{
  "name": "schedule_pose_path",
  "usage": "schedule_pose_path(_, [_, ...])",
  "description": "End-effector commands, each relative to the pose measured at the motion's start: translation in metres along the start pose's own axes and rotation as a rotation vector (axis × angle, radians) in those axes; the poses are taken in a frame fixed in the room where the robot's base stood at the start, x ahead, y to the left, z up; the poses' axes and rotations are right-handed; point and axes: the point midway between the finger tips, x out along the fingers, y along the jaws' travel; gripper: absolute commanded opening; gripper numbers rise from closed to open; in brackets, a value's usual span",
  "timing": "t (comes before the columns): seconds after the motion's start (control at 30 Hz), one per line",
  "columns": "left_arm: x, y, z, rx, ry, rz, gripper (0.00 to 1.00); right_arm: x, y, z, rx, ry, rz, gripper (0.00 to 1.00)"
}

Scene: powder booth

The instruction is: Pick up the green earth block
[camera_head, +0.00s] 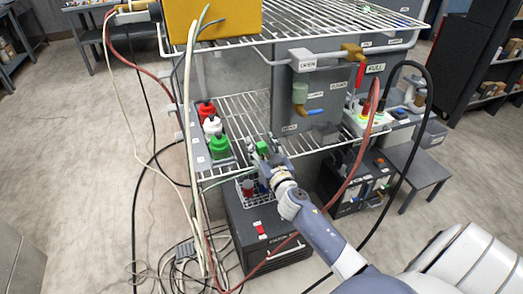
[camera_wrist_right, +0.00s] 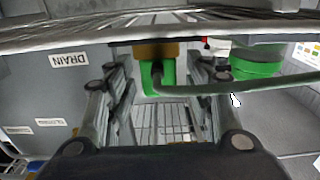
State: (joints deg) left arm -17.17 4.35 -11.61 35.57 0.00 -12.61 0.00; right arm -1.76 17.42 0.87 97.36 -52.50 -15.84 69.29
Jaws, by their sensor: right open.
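The green earth block (camera_head: 262,147) shows at my right gripper (camera_head: 263,152) in the head view, beside the lower wire shelf. In the right wrist view the block (camera_wrist_right: 168,76) lies between the two open fingers of my right gripper (camera_wrist_right: 160,88), with gaps on both sides. A brown piece (camera_wrist_right: 155,50) sits against the block's upper edge in that picture. A grey-green cable (camera_wrist_right: 240,88) runs from the block to the right, past one finger. My left gripper is in neither view.
A wire basket (camera_head: 252,190) hangs below. A red hose (camera_head: 340,195) and a black hose (camera_head: 433,110) pass to the right.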

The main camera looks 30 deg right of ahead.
Motion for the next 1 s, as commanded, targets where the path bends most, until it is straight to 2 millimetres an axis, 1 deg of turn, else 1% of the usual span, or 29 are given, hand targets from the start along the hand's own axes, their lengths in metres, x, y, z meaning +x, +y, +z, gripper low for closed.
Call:
schedule_pose_path(0.03, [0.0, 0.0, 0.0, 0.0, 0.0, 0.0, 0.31, 0.0, 0.0, 0.0, 0.0, 0.0, 0.0, 0.42])
schedule_pose_path(0.07, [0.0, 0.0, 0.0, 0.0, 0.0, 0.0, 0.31, 0.0, 0.0, 0.0, 0.0, 0.0, 0.0, 0.35])
schedule_pose_path(0.1, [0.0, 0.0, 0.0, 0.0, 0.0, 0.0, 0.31, 0.0, 0.0, 0.0, 0.0, 0.0, 0.0, 0.26])
schedule_pose_path(0.2, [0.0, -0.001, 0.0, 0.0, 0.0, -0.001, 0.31, 0.0, 0.0, 0.0, 0.0, 0.0, 0.0, 0.05])
schedule_pose_path(0.53, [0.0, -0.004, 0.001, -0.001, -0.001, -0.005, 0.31, 0.0, 0.0, -0.001, 0.0, 0.001, 0.0, 0.05])
schedule_pose_path(0.67, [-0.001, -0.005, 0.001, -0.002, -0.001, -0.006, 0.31, 0.0, 0.0, -0.005, 0.001, 0.002, 0.0, 0.05])
schedule_pose_path(0.87, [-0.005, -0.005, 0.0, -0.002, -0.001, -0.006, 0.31, 0.0, 0.0, -0.021, 0.0, 0.003, 0.0, 0.05])
schedule_pose_path(1.0, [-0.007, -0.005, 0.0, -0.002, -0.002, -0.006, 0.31, 0.0, 0.0, -0.041, -0.001, 0.005, -0.002, 0.05])
